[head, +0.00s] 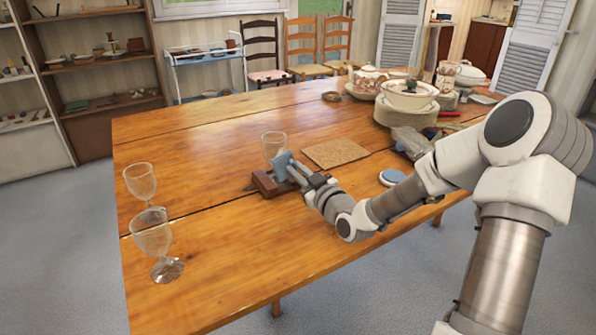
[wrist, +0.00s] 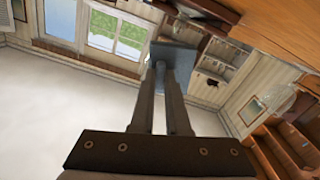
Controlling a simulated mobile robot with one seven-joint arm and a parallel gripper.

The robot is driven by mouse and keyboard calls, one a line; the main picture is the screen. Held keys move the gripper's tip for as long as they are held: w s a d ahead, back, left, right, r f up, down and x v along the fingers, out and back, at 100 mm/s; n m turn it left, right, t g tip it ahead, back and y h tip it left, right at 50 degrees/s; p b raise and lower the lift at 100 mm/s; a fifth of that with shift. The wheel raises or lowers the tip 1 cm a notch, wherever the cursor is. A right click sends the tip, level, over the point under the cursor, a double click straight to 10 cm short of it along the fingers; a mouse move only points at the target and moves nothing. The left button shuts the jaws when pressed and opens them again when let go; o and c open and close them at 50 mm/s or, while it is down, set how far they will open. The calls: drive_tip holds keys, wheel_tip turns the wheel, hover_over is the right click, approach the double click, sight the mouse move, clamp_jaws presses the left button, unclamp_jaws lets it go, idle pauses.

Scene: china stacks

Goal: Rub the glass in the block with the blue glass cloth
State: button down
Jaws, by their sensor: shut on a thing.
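A clear glass (head: 273,143) stands upright at the brown wooden block (head: 266,186) on the table; its lower part is hidden behind the cloth. My gripper (head: 297,174) is shut on the blue cloth (head: 282,166), a small flat blue square held up at the front right of the glass. In the head view the cloth overlaps the glass's lower edge; I cannot tell whether they touch. In the wrist view the blue cloth (wrist: 180,59) shows at the tips of my gripper (wrist: 167,72). I cannot make out the glass clearly there.
Two other clear glasses (head: 141,182) (head: 152,238) stand at the table's left. A cork mat (head: 335,153) lies behind my gripper. A round blue-and-white item (head: 392,177) lies to the right. Stacked plates (head: 405,115), a tureen (head: 408,96) and a teapot (head: 368,80) fill the back right.

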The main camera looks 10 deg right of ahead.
sight(291, 153)
drive_tip(key=shift+b+x, duration=0.75)
drive_tip(key=shift+x, duration=1.25)
drive_tip(key=shift+r+p, duration=1.05)
drive_tip(key=shift+r, duration=0.75)
drive_tip(key=shift+b, duration=0.35)
drive_tip(key=shift+f, duration=0.1)
wheel_tip(291, 153, down, 4)
drive_tip(key=b, duration=0.3)
drive_tip(key=shift+b, duration=0.3)
drive_tip(key=shift+r, duration=0.25)
drive_tip(key=shift+v, duration=2.95)
